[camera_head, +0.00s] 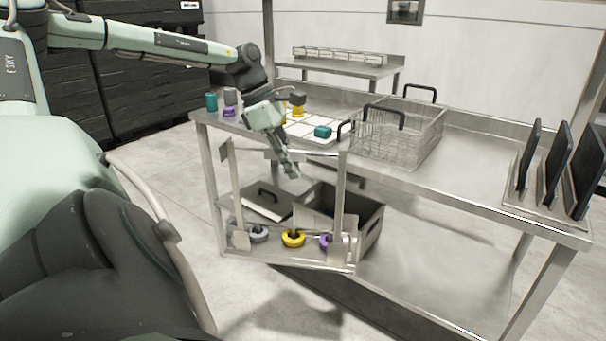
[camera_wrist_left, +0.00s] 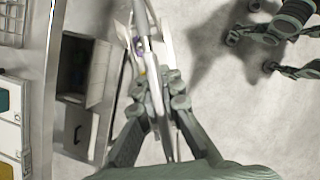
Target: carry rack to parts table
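The rack (camera_head: 347,200) is a pale metal frame with a top bar, two side posts and a lower shelf. A grey ring (camera_head: 257,234), a yellow ring (camera_head: 293,239) and a partly hidden purple ring (camera_head: 325,241) sit low on it. My left gripper (camera_head: 291,171) is shut on the rack's top bar, and the rack hangs slightly tilted in front of the steel table (camera_head: 468,190). The left wrist view shows the bar between the left fingers (camera_wrist_left: 158,110). At that view's upper right, dark jointed fingers look like my right gripper (camera_wrist_left: 250,52), spread apart and empty.
On the table stand a wire basket (camera_head: 425,140), a white gridded tray (camera_head: 303,133) with small parts, teal and purple pieces at the left end, and upright dark plates (camera_head: 556,165) at right. An open grey bin (camera_head: 372,225) is on the lower shelf behind the rack.

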